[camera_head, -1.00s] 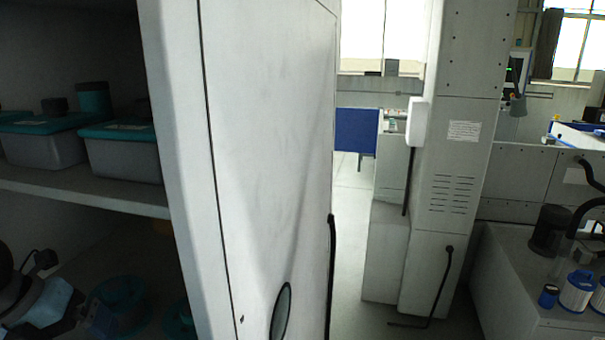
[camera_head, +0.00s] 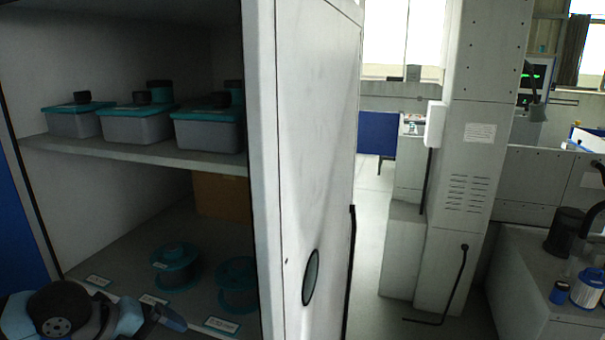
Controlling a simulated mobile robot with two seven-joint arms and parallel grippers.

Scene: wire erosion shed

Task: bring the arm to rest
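A black and light-blue part of my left arm (camera_head: 72,312) shows at the bottom left, in front of the lower shelf of an open cabinet. A small grey-blue piece (camera_head: 168,317) sticks out to its right and may belong to the gripper. I cannot make out two fingertips or whether they hold anything. My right arm and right gripper are not in view.
The cabinet's upper shelf (camera_head: 150,157) holds grey boxes with teal lids (camera_head: 137,124). Teal spools (camera_head: 175,266) and a brown box (camera_head: 221,195) stand below. The white cabinet door (camera_head: 318,150) stands open. A grey machine (camera_head: 470,180) and clear floor (camera_head: 372,215) lie beyond.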

